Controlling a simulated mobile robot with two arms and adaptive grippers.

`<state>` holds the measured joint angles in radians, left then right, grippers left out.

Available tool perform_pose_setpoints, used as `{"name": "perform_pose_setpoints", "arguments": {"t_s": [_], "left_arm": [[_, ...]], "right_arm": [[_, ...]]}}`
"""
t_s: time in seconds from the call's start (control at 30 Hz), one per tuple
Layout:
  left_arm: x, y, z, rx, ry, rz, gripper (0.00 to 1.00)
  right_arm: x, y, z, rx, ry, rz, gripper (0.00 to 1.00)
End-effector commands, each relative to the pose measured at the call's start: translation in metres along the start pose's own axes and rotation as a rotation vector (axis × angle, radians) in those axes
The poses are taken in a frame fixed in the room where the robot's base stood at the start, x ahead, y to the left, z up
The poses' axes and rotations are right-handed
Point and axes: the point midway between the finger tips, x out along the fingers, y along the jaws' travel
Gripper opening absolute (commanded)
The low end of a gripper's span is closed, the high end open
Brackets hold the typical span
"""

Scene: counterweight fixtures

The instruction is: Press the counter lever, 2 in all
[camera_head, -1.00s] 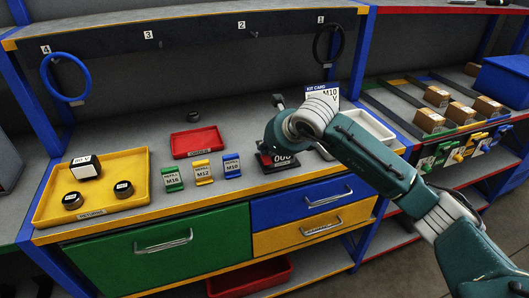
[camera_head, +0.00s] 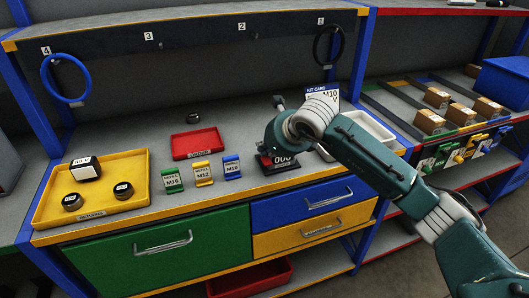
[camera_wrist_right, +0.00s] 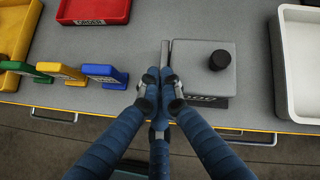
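The counter (camera_head: 284,162) is a small dark box on the bench, with a display that reads 000 in the head view. In the right wrist view the counter (camera_wrist_right: 228,78) shows from above as a grey box with a black round knob (camera_wrist_right: 219,60). A thin metal strip, apparently the lever (camera_wrist_right: 165,52), runs along its left side. My right gripper (camera_wrist_right: 160,76) is shut, with its fingertips together at the near end of that strip. I cannot tell whether they touch it. In the head view my right arm hides part of the counter. My left gripper is not in view.
A white tray (camera_head: 378,136) stands right of the counter. Blue, yellow and green refill cards (camera_head: 203,174) stand to its left, with a red tray (camera_head: 198,143) behind them. A kit card (camera_head: 322,95) stands behind my arm. The yellow tray (camera_head: 131,203) is far left.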

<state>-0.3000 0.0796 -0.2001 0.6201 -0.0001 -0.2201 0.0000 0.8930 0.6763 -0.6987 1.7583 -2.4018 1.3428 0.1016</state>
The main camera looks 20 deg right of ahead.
Motion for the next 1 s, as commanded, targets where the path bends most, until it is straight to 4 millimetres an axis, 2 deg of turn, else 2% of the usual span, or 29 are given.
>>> {"name": "perform_pose_setpoints", "arguments": {"t_s": [0.03, 0.3, 0.63, 1.0], "left_arm": [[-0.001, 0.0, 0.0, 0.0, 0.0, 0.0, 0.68], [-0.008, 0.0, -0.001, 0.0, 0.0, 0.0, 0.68], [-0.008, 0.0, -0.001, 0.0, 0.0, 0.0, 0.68], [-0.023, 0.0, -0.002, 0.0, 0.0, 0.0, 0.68]], "right_arm": [[0.006, 0.007, -0.013, -0.001, 0.039, 0.017, 0.0], [-0.004, 0.003, -0.004, -0.003, 0.039, 0.016, 0.0], [-0.007, 0.001, 0.0, -0.004, 0.03, 0.012, 0.0], [-0.03, -0.009, 0.024, -0.004, 0.022, 0.008, 0.0]]}}
